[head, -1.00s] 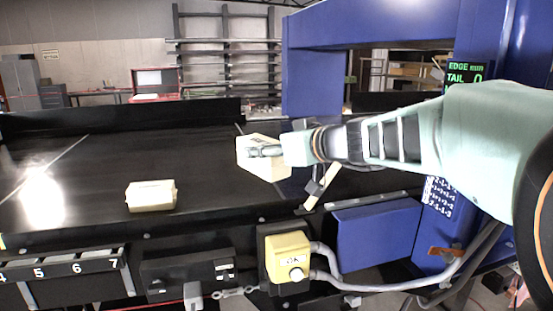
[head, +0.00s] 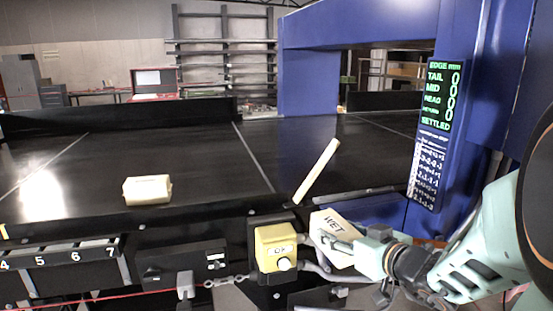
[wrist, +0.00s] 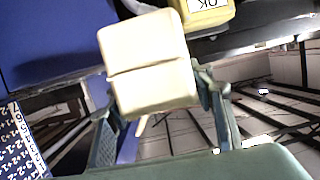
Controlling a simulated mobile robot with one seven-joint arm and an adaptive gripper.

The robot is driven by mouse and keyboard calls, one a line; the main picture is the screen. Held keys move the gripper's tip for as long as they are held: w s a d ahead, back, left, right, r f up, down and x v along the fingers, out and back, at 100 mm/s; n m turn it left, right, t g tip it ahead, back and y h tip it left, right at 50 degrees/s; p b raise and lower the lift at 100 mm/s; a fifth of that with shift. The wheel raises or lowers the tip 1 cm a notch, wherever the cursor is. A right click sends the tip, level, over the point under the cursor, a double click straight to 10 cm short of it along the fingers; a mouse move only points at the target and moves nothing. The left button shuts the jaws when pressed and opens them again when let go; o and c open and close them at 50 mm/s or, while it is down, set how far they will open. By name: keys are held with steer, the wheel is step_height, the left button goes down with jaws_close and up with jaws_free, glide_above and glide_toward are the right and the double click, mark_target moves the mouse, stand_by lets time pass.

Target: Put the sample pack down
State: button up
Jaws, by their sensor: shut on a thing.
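A cream sample pack marked "WET" (head: 331,224) is in my gripper (head: 345,246), in front of the conveyor's near edge and right of the yellow button box. In the wrist view the pack (wrist: 150,62) sits between the two fingers of my gripper (wrist: 160,98), which are shut on its sides. The pack is tilted in the head view and seems clear of any support. A second cream pack (head: 148,190) lies on the black conveyor belt (head: 90,215) at the left.
A pale bar (head: 317,171) slants up at the belt's near edge. The yellow button box (head: 276,247) is close left of the held pack. A blue gantry (head: 310,85) with a green-lettered display (head: 438,95) stands at right. The middle of the belt is clear.

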steer(key=s+d+f+h, duration=0.1)
steer(key=s+d+f, duration=0.1)
steer(key=d+f, duration=0.3)
steer(key=shift+d+f+m, duration=0.4)
steer(key=shift+f, duration=0.35)
